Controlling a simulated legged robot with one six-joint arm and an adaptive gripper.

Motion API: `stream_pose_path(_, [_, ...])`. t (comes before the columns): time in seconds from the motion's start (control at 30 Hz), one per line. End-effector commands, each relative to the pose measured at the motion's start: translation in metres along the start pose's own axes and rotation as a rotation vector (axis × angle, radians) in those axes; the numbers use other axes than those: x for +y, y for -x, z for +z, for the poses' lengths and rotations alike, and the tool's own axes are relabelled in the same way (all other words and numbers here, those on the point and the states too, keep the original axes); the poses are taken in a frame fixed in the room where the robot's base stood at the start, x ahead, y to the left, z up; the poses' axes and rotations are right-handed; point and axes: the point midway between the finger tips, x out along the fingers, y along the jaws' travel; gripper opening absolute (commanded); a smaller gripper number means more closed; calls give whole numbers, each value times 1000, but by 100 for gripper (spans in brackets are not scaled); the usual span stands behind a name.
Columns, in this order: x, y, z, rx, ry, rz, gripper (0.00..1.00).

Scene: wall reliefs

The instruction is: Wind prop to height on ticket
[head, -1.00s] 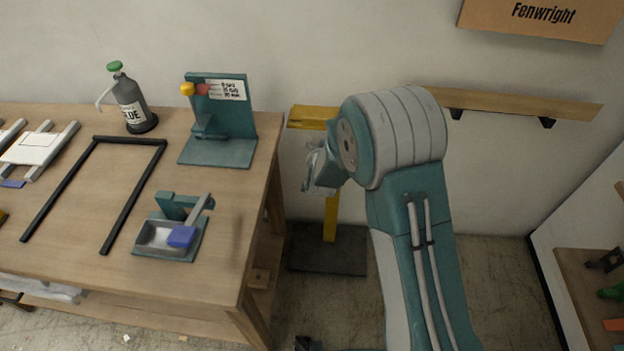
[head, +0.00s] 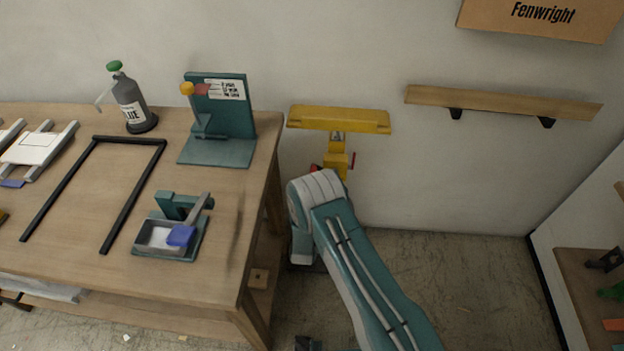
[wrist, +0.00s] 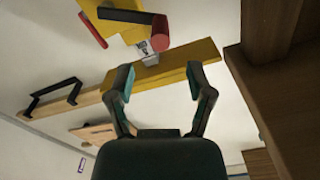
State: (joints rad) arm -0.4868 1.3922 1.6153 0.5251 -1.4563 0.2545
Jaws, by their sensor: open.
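The yellow prop stands against the wall to the right of the bench. Its top beam (head: 340,121) is level, and a red part (head: 351,166) shows on its post. In the head view my arm hides the gripper and the prop's lower part. A printed white card (head: 224,89) is on the teal stand; its text is too small to read.
The wooden bench (head: 70,225) holds a black frame (head: 130,139), a dark bottle (head: 131,103) and a teal tray device (head: 165,236). A wall shelf (head: 505,103) is at right. The bench (wrist: 275,35) is close on the right in the wrist view. Floor is clear at right.

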Motion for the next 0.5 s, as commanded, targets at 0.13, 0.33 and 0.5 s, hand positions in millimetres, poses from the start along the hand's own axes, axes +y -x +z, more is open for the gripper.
stream_pose_path(0.13, [1,-29,0,2,-1,1,68])
stream_pose_path(0.33, [0,-61,0,1,-1,1,68])
stream_pose_path(0.5, [0,-75,0,-1,1,0,68])
